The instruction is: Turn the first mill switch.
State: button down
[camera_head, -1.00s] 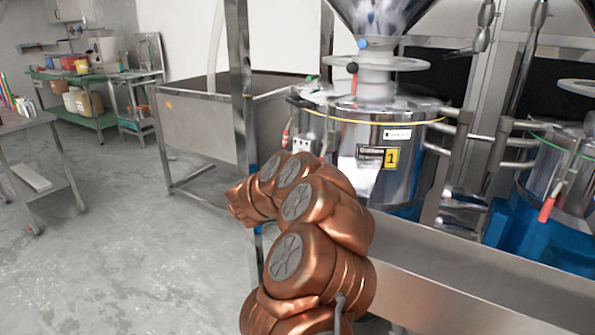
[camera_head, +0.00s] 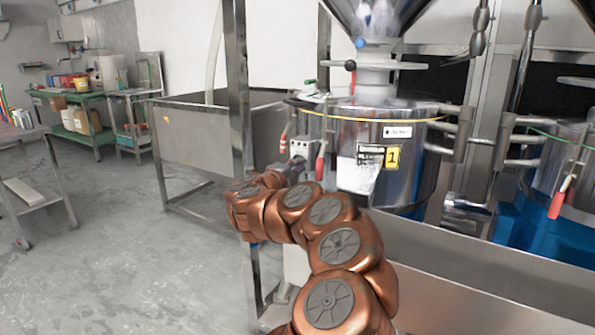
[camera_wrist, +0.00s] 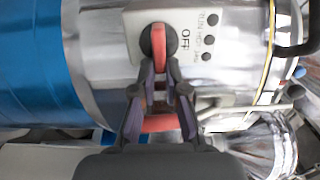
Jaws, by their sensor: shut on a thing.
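The first mill (camera_head: 340,130) is a shiny steel drum with a yellow "1" label, in the middle of the head view. Its switch box (camera_head: 303,150) is pale and sits on the drum's left side. My gripper (camera_wrist: 160,78) is shut on the near end of the red knob, one finger on each side. In the head view the gripper (camera_head: 290,170) is small and partly hidden by my arm.
A red-handled lever (camera_head: 320,160) hangs right of the switch box. Another red piece (camera_wrist: 160,123) shows between my finger links. A steel post (camera_head: 237,90) and steel tub (camera_head: 195,132) stand left. A second mill (camera_head: 560,190) is right.

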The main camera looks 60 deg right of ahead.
jog(key=shift+s, duration=0.1)
dwell(0.3)
jog(key=c, duration=1.2)
grip_release()
jog(key=a, duration=1.2)
jog(key=shift+s, duration=0.2)
